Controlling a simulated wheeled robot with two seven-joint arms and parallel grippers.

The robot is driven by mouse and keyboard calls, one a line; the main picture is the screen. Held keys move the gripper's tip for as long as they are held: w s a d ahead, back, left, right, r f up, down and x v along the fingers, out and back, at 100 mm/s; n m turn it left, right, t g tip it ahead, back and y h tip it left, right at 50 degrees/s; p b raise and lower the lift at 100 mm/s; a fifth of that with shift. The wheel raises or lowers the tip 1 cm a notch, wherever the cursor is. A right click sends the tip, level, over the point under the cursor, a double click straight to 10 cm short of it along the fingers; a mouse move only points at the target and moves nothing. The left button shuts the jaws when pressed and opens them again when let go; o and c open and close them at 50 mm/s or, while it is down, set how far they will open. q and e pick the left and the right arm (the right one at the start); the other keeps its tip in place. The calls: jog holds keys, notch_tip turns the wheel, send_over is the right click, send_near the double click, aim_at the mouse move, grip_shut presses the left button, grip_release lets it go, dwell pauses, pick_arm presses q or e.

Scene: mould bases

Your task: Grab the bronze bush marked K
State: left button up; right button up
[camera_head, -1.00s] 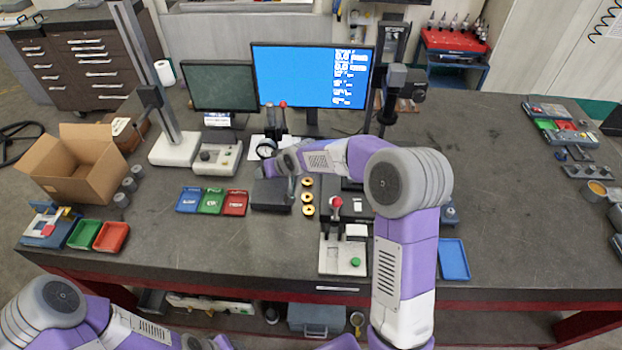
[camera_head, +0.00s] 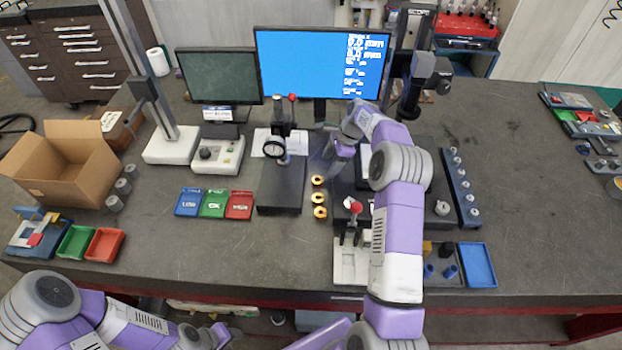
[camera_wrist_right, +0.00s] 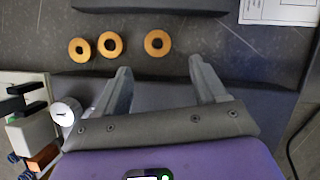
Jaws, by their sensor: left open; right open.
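Three bronze bushes stand in a short row on the dark bench: a far one (camera_head: 318,180), a middle one (camera_head: 319,197) and a near one (camera_head: 320,212). In the right wrist view they are the right one (camera_wrist_right: 157,43), the middle one (camera_wrist_right: 111,45) and the left one (camera_wrist_right: 79,50). Their markings are too small to read, so I cannot tell which is K. My right gripper (camera_wrist_right: 160,66) is open and empty, its fingertips short of the right bush and roughly in line with it. My left gripper (camera_head: 217,335) is open, low at the front edge, away from the bushes.
A dark block with a dial gauge (camera_head: 275,148) stands left of the bushes. A small press with a red knob (camera_head: 352,205) stands close on their right. Blue, green and red trays (camera_head: 213,204) lie further left. A blue tray (camera_head: 478,265) and a pin rack (camera_head: 459,188) are at right.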

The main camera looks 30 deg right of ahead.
aim_at(320, 176)
jog(key=shift+x, duration=0.9)
jog(key=x, duration=0.2)
jog(key=p+x, duration=0.1)
jog(key=x, duration=0.2)
jog(key=shift+a, duration=0.4)
jog(key=shift+w, duration=0.1)
jog(key=c, duration=1.3)
jog(key=shift+o, duration=0.2)
